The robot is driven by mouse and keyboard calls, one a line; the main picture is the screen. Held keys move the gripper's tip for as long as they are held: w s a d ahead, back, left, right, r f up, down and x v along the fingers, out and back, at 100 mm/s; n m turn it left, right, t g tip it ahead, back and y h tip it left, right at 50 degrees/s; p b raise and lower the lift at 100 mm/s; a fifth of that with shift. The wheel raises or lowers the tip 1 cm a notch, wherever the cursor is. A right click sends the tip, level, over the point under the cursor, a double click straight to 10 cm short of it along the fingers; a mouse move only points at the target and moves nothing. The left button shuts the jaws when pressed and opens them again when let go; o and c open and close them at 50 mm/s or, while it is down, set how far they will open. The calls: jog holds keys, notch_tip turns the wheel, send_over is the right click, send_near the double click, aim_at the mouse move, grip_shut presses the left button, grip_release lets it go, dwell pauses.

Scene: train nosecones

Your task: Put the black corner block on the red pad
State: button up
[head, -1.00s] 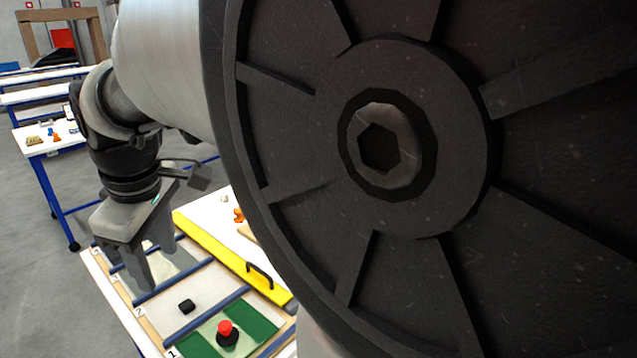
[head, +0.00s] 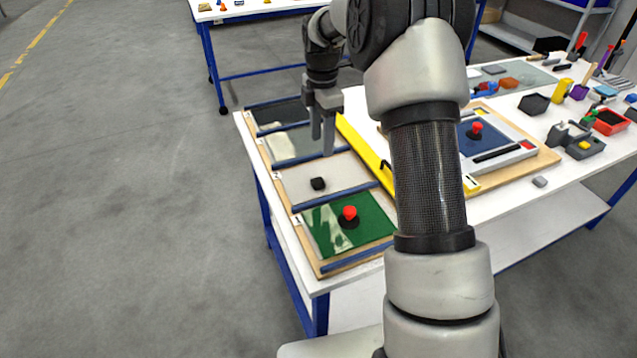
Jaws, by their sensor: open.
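A small black block (head: 318,184), which looks like the corner block, sits on the white section of the sectioned board at the near left of the table. My gripper (head: 323,138) points down, open, above the board and behind the block in the picture, apart from it. A small red patch (head: 528,145) lies on the corner of the grey panel to the right; I cannot tell for certain that it is the red pad.
A red knob on a black base (head: 348,215) stands on the green section in front of the block. A yellow bar with a handle (head: 362,150) runs along the board's right side. Several tools and a red bin (head: 610,122) crowd the table's right end.

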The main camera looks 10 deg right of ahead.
aim_at(321, 180)
notch_tip(321, 180, down, 13)
jog(key=shift+w, duration=0.1)
jog(key=shift+r, duration=0.1)
jog(key=c, duration=1.2)
